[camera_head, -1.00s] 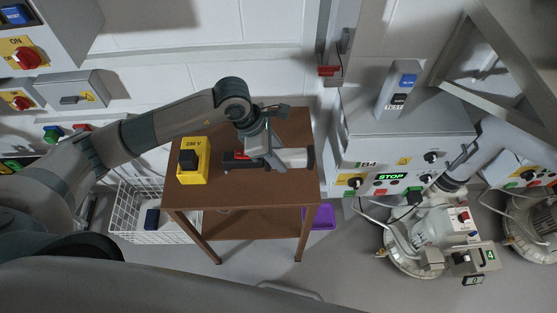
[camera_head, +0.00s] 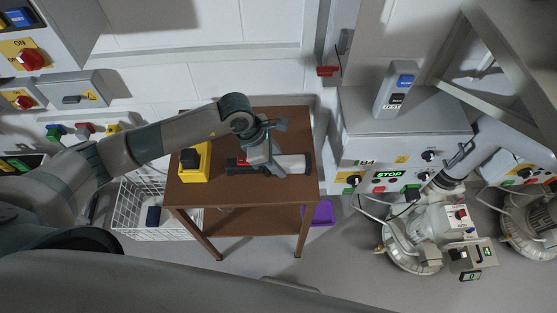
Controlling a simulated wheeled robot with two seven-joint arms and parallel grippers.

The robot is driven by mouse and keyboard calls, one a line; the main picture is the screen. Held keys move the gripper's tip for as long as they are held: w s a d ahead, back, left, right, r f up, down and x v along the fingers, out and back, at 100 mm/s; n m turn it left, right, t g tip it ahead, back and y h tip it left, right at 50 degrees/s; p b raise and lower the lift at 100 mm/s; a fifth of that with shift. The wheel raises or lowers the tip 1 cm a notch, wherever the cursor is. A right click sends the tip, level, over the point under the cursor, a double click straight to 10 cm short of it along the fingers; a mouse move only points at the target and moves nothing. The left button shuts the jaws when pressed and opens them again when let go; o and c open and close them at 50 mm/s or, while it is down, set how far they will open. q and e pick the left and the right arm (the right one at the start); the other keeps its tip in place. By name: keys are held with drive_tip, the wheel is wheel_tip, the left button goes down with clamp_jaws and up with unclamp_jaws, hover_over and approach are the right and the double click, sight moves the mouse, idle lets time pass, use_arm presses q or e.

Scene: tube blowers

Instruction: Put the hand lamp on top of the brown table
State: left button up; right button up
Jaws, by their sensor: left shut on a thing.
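The hand lamp (camera_head: 293,164) has a pale tube-shaped body with a black end cap on the right and a dark and red part on the left. It lies roughly level over the brown table (camera_head: 240,193). My left gripper (camera_head: 262,160) comes down from above and is shut on the lamp near its middle, hiding part of it. The lamp is at or very close to the tabletop; I cannot tell whether it touches. My right gripper is not in view.
A yellow box with a black top (camera_head: 195,162) stands on the table left of the lamp. A white wire basket (camera_head: 130,212) is at the table's left, a purple bin (camera_head: 322,213) at its right. A grey control cabinet (camera_head: 405,125) and blower machines (camera_head: 425,235) stand farther right.

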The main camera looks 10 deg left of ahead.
use_arm(q)
drive_tip(key=shift+f, duration=0.15)
drive_tip(key=o, duration=1.3)
drive_tip(key=shift+o, duration=0.2)
drive_tip(key=shift+r, duration=0.25)
